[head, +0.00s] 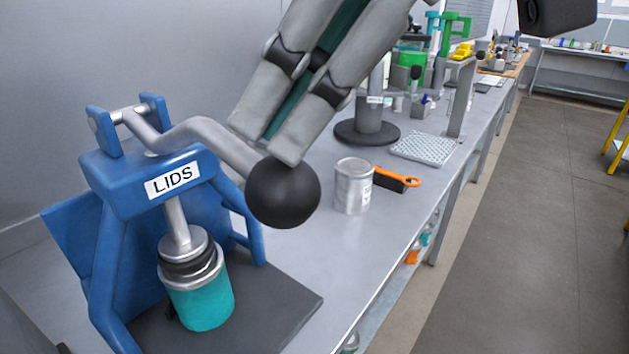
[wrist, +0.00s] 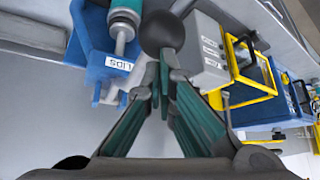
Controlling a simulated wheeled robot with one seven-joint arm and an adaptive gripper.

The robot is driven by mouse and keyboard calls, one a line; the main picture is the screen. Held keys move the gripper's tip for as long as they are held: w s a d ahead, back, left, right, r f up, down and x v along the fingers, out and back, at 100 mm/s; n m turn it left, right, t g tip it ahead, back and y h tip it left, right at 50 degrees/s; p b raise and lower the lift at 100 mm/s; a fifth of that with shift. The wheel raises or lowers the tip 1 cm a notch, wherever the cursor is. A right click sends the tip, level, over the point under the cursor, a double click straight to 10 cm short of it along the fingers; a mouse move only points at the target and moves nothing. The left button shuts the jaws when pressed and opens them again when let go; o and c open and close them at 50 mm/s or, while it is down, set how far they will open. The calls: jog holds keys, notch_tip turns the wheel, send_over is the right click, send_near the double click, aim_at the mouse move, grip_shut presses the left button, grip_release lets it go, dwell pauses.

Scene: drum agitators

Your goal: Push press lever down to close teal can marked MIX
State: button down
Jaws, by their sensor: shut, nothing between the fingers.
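The blue press (head: 130,185) with a LIDS label stands at the left of the bench; it also shows in the wrist view (wrist: 88,45). Its bent grey lever (head: 210,132) ends in a black ball knob (head: 284,195), also seen in the wrist view (wrist: 162,30). The teal can (head: 205,302) stands upright under the press ram, which reaches down to its silver top. No MIX marking shows on the can's visible side. My gripper (head: 266,145) is shut and empty, its fingertips just above the knob; I cannot tell whether they touch it.
A silver tin (head: 353,186) and an orange-handled tool (head: 398,180) lie right of the knob. Behind are a round-based stand (head: 368,132) and a white rack (head: 424,149).

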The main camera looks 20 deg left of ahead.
aim_at(287, 171)
jog(key=shift+f, duration=0.1)
dwell(0.3)
jog(key=shift+f+b, duration=0.95)
jog(key=shift+f, duration=0.2)
jog(key=shift+a+f+b, duration=0.1)
jog(key=shift+f+b, duration=0.8)
